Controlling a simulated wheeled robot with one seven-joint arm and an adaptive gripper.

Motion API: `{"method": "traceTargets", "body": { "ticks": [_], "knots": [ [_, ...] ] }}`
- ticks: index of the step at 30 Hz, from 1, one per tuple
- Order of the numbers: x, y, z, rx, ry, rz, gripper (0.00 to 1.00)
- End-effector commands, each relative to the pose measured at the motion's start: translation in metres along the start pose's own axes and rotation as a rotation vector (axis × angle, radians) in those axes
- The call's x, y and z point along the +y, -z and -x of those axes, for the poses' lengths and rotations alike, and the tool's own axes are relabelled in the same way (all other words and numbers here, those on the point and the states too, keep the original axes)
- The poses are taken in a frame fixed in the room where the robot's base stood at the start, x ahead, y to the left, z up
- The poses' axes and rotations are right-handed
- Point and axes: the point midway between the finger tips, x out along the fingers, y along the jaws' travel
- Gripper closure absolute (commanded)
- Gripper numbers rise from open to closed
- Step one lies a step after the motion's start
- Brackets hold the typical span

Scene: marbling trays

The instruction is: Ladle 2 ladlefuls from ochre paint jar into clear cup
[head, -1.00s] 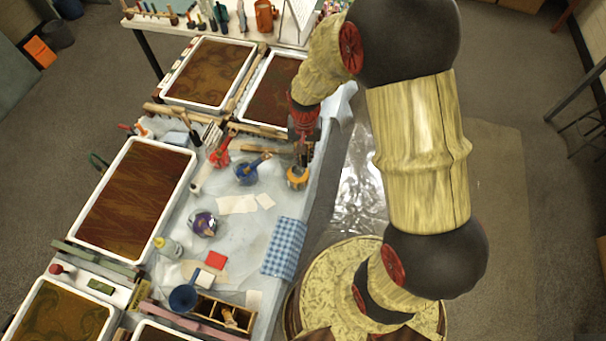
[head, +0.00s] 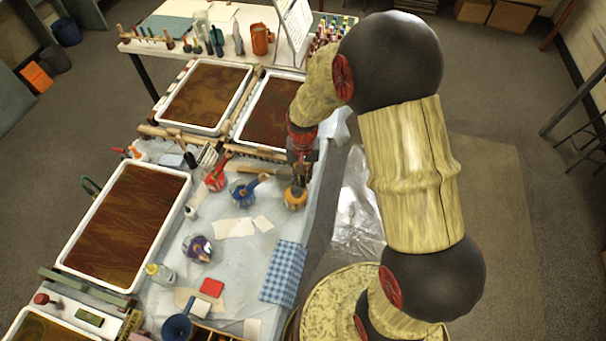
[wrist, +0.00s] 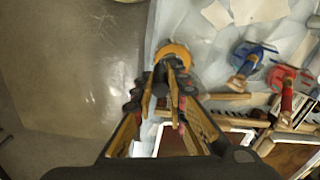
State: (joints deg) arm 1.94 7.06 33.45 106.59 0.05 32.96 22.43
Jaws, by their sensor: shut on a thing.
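The ochre paint jar (head: 295,198) stands near the right edge of the covered table; its orange rim also shows in the wrist view (wrist: 176,49). My gripper (head: 300,168) is right above the jar, pointing down. In the wrist view its fingers (wrist: 165,72) are close together over the rim, shut on a thin thing that looks like the ladle's handle, mostly hidden by the fingers. The ladle's bowl is not visible. A rounded clear vessel (head: 197,248) with purple and yellow showing stands nearer on the table; I cannot tell surely whether it is the clear cup.
A blue jar (head: 243,193) and a red jar (head: 215,180), with handles sticking out, stand left of the ochre jar. White paper scraps (head: 235,228) and a blue checked cloth (head: 284,272) lie in front. Marbling trays (head: 78,255) line the left and back.

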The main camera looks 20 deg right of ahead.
Motion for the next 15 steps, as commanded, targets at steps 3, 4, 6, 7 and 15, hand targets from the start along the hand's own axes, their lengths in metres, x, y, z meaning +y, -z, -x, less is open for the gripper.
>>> {"method": "traceTargets", "body": {
  "ticks": [3, 4, 6, 7, 15],
  "knots": [
    [0.000, 0.000, -0.012, 0.000, 0.000, 0.000, 1.00],
    [0.000, 0.000, -0.015, 0.001, 0.000, 0.000, 1.00],
    [0.000, 0.000, -0.020, 0.001, 0.000, 0.000, 1.00],
    [0.000, 0.000, -0.022, 0.001, 0.000, 0.000, 1.00],
    [0.000, 0.000, -0.044, 0.001, 0.000, 0.000, 1.00]
  ]
}}
